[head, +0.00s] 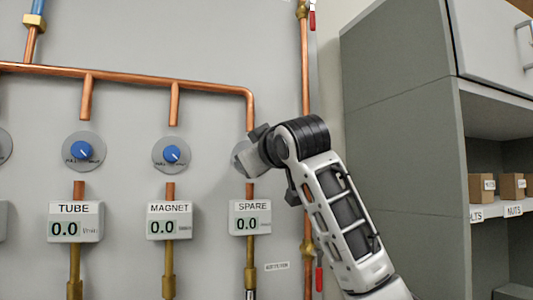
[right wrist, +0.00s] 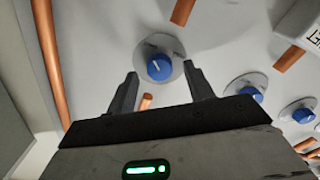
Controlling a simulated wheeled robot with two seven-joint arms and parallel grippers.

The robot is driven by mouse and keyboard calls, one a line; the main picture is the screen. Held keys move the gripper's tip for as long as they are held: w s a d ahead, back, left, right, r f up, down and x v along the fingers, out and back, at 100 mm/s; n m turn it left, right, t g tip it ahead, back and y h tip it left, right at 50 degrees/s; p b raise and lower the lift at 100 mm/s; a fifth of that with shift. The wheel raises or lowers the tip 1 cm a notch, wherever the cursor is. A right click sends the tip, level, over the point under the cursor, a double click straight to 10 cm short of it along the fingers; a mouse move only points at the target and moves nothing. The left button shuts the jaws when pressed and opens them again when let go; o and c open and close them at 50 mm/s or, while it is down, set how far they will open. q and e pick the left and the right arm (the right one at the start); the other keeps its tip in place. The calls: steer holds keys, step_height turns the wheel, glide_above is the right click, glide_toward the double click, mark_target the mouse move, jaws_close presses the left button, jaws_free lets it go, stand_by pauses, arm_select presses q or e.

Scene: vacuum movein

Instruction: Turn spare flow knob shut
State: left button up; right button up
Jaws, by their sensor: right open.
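The spare flow knob (right wrist: 159,67) is a blue knob with a white pointer line on a round grey dial plate. In the right wrist view it lies just beyond and between the fingertips of my right gripper (right wrist: 160,78), which is open with nothing gripped. In the head view my right gripper (head: 262,138) covers the knob, and only the edge of its dial plate (head: 240,158) shows. The SPARE meter (head: 250,218) below reads 0.0. My left gripper is not in view.
The magnet knob (head: 171,154) and tube knob (head: 81,150) sit to the left, with meters reading 0.0. A copper pipe (head: 160,80) runs above them, and a vertical pipe (head: 305,70) stands right of the spare dial. A grey cabinet (head: 405,130) stands on the right.

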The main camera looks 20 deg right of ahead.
arm_select(q)
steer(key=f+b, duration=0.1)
steer(key=b, duration=0.1)
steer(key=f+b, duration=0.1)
steer(key=b, duration=0.1)
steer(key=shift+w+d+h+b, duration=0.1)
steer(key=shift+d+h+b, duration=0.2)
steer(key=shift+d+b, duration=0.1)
arm_select(e)
steer(key=s, duration=1.5)
steer(key=shift+s+d, duration=0.3)
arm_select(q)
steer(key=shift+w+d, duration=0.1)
arm_select(e)
steer(key=shift+f, duration=0.1)
